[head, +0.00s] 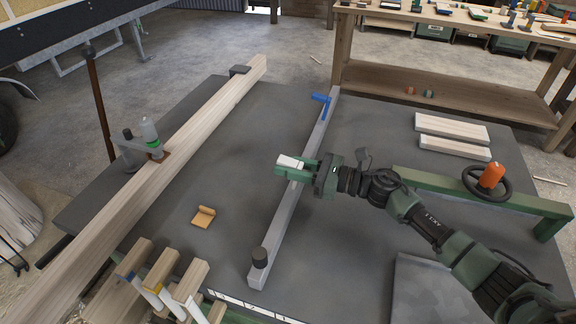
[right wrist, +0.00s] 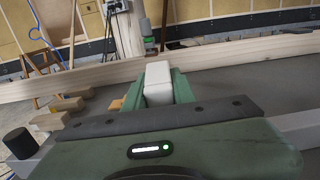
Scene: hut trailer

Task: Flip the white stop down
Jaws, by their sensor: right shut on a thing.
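The white stop (head: 290,161) is a small white block at the grey rail (head: 275,232) on the dark table. My right gripper (head: 287,166) is shut on it, its green fingers on either side. The right wrist view shows the white stop (right wrist: 158,84) between the two fingers. The fingers hide its lower part, so I cannot tell how it joins the rail. The rail has a blue handle (head: 321,102) at its far end and a black knob (head: 260,257) at its near end. My left gripper is not in view.
A long wooden beam (head: 190,140) lies along the left, with a grey clamp-like tool (head: 132,150) on it. A small tan block (head: 203,215) lies between beam and rail. A green bar with a black handwheel (head: 487,183) and two pale boards (head: 452,128) are at the right.

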